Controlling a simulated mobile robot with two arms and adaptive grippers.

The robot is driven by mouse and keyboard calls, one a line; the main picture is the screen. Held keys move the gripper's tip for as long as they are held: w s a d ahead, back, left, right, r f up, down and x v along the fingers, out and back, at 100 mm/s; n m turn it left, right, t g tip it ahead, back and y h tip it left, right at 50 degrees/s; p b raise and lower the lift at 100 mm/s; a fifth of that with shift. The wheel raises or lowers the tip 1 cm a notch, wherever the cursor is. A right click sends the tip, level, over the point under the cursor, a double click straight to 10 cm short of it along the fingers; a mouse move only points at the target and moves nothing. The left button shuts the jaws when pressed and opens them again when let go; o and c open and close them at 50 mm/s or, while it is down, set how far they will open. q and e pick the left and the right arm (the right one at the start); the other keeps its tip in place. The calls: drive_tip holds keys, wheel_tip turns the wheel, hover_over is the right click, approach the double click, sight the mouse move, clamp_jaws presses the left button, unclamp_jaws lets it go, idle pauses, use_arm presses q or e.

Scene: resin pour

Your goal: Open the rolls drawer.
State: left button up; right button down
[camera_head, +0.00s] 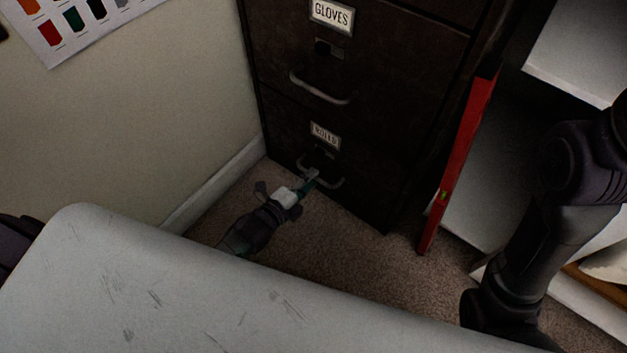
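A dark filing cabinet (350,120) stands against the wall. Its lower drawer (372,165) carries a dim label (324,135) that seems to read ROLLS, and it looks closed. A curved metal handle (334,184) is on this drawer, low near the floor. My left gripper (309,179) is at the left part of this handle, its fingers overlapping it in the picture. I cannot tell whether the fingers are closed around the handle. My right arm shows at the right, but its gripper is out of view.
The drawer above has a GLOVES label (331,14) and its own handle (322,91). A red level-like bar (457,165) leans beside the cabinet. White shelving (580,55) stands at the right. Carpet (330,235) is clear before the cabinet. A pale scratched surface (200,290) fills the foreground.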

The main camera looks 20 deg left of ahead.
use_arm(q)
drive_tip(key=shift+b+x, duration=0.3)
drive_tip(key=shift+x, duration=0.8)
clamp_jaws()
